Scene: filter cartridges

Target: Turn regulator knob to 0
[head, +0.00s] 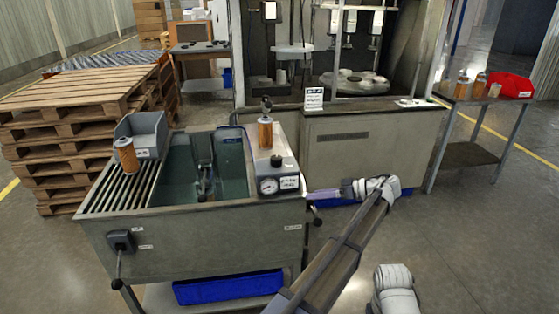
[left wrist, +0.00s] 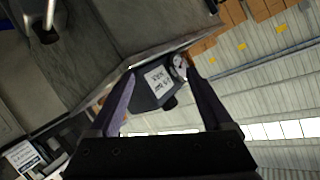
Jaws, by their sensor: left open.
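The regulator is a dark box with a round white-faced gauge (head: 269,185) and a white label on the right rim of the wash tank. Its black knob (head: 277,161) stands on top of the box. My left gripper (head: 311,195) is just to the right of the box, with its fingers pointing left at it. In the left wrist view the open fingers (left wrist: 159,72) frame the labelled box, and the black knob (left wrist: 170,103) shows below its label. No finger visibly touches the knob. The gauge reading is too small to tell. My right gripper is not in view.
The tank (head: 190,223) has a slatted drain rack and a grey bin (head: 143,134). An orange filter cartridge (head: 265,133) stands behind the regulator. A black-ended lever (head: 317,217) sits below my left gripper. Pallets (head: 85,105) are stacked at left; open floor lies right.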

